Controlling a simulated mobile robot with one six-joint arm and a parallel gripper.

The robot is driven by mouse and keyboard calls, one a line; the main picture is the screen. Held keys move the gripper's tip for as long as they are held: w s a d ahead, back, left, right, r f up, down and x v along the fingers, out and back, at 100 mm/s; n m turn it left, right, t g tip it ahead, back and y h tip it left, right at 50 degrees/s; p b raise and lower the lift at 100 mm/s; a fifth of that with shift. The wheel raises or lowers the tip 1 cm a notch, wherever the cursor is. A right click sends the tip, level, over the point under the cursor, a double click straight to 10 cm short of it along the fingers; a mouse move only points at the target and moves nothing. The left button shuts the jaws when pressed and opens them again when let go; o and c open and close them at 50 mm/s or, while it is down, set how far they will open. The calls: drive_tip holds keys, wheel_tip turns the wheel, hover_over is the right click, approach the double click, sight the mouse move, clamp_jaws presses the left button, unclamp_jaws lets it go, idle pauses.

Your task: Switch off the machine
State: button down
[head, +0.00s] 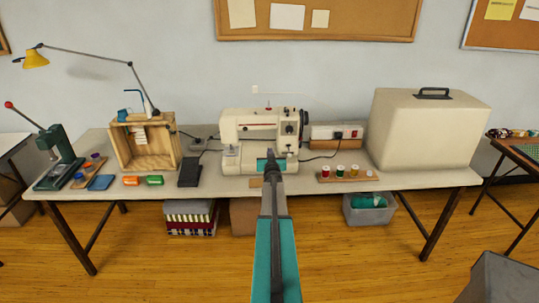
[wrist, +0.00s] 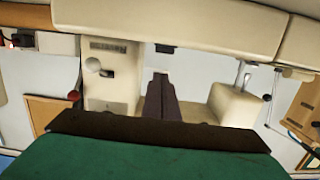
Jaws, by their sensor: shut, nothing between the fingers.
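A cream sewing machine (head: 240,128) stands upright on the table, with dark dials on the right of its front. My gripper (head: 270,155) is shut and empty, in front of the machine's lower middle, covering part of its bed. Contact cannot be told. In the wrist view, which looks upside down, the dark fingers of my gripper (wrist: 160,78) point at the gap beside the machine's pillar (wrist: 112,92). The pillar carries a pale round knob (wrist: 92,65) and a small dark switch-like part (wrist: 106,73). Whether the machine is on cannot be told.
Several thread spools (head: 347,172) lie in front. A black pedal (head: 190,171) and wooden crate (head: 143,143) are left. Dark cables run along the table (head: 400,181).

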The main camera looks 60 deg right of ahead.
drive_tip(key=shift+r+p, duration=0.3)
drive_tip(key=shift+r, duration=0.3)
drive_tip(key=shift+s+a+f+b, duration=0.15)
drive_tip(key=shift+s+a+b, duration=0.1)
drive_tip(key=shift+a+b, duration=0.15)
drive_tip(key=s+a+r, duration=0.3)
drive_tip(key=s+a, duration=0.2)
drive_tip(key=a, duration=0.1)
drive_tip(key=shift+a+r, duration=0.15)
drive_tip(key=shift+a, duration=0.25)
